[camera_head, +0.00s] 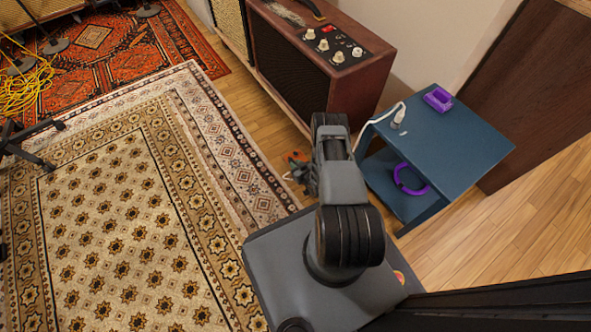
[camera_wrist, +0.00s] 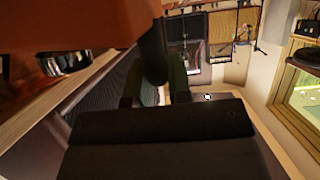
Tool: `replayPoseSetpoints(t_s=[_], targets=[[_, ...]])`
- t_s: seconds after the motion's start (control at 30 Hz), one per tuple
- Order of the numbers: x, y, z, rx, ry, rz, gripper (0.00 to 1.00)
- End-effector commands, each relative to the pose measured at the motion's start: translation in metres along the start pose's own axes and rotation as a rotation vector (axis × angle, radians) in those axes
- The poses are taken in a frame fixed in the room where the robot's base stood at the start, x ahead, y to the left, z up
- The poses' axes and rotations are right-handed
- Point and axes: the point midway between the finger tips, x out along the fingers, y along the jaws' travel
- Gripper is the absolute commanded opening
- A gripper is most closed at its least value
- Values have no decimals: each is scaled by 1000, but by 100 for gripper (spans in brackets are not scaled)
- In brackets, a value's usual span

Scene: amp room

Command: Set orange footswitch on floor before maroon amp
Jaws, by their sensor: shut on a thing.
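The maroon amp (camera_head: 345,82) stands against the wall at the top middle of the head view, with knobs on its top panel and a dark grille in front. My gripper (camera_head: 300,168) is low beside the amp's near front corner, partly hidden by my arm. A small part of the orange footswitch (camera_head: 296,157) shows at the gripper. In the wrist view the footswitch (camera_wrist: 85,22) fills the upper left, very close, with a shiny metal button. My gripper (camera_wrist: 155,85) is shut on it; the exact contact is dark and unclear. I cannot tell whether the footswitch touches the floor.
A blue side table (camera_head: 455,140) stands close to the right of my arm, holding a purple block (camera_head: 438,99), a white cable and a purple ring (camera_head: 410,180) on its shelf. A patterned rug (camera_head: 120,215) lies left. A strip of wood floor (camera_head: 250,105) runs before the amp.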

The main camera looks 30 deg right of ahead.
Motion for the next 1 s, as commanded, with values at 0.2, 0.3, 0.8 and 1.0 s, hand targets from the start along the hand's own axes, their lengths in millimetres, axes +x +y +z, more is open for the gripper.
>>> replayPoseSetpoints(t_s=[0.2, 0.3, 0.8, 1.0], targets=[[9, 0, 22, 0, 1, 0, 0], [8, 0, 20, 0, 1, 0, 0], [9, -1, 23, 1, -3, -2, 42], [9, -1, 23, 1, -3, -2, 44]])
